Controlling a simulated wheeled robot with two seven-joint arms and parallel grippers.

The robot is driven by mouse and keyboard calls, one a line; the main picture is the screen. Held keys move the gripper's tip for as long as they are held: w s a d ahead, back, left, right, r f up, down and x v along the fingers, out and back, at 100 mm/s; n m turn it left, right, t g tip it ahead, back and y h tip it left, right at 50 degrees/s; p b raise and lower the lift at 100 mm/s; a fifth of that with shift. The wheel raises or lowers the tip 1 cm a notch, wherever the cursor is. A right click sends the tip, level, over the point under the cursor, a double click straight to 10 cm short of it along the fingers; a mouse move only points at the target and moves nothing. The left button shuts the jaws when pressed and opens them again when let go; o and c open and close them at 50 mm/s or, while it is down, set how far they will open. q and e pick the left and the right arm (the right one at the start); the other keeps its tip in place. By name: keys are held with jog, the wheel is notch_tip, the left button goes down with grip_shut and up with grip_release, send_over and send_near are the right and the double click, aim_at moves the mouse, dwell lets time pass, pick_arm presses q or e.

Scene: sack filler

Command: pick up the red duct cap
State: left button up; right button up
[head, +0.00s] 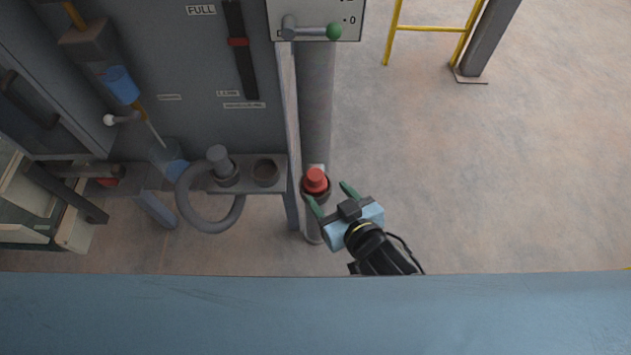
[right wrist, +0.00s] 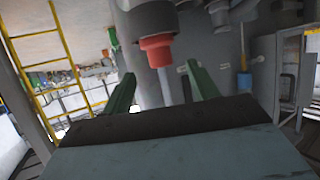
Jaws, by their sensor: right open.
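The red duct cap (head: 316,180) sits in a dark round collar on the grey pipe, right of the machine's shelf. My right gripper (head: 330,197) is open, with its green fingers pointing toward the cap. In the head view one fingertip is close to the collar's near edge and the other is to its right. In the right wrist view the red cap (right wrist: 156,48) shows past the fingertips, roughly between the two green fingers (right wrist: 160,72). Nothing is held; whether a finger touches the collar cannot be told. My left gripper is not in view.
A shelf on the grey machine holds a grey plug (head: 219,160), a dark round cup (head: 266,171) and a hanging hose loop (head: 207,228). A green-knobbed lever (head: 333,31) is above the pipe. The floor to the right is free up to a yellow rail (head: 430,29).

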aim_at(319, 183)
jog(key=x, duration=0.3)
jog(key=shift+f, duration=0.1)
jog(key=shift+b+x, duration=0.4)
jog(key=shift+x, duration=0.6)
jog(key=x, duration=0.3)
jog(key=shift+w+a+b, duration=0.15)
jog(key=shift+w+b, duration=0.2)
jog(key=shift+b, duration=0.05)
jog(key=shift+w+a+f, duration=0.1)
jog(key=shift+w+a, duration=0.05)
jog(key=shift+w, duration=0.15)
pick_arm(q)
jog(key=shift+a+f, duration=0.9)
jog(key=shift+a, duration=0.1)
pick_arm(e)
jog(key=c, duration=1.1)
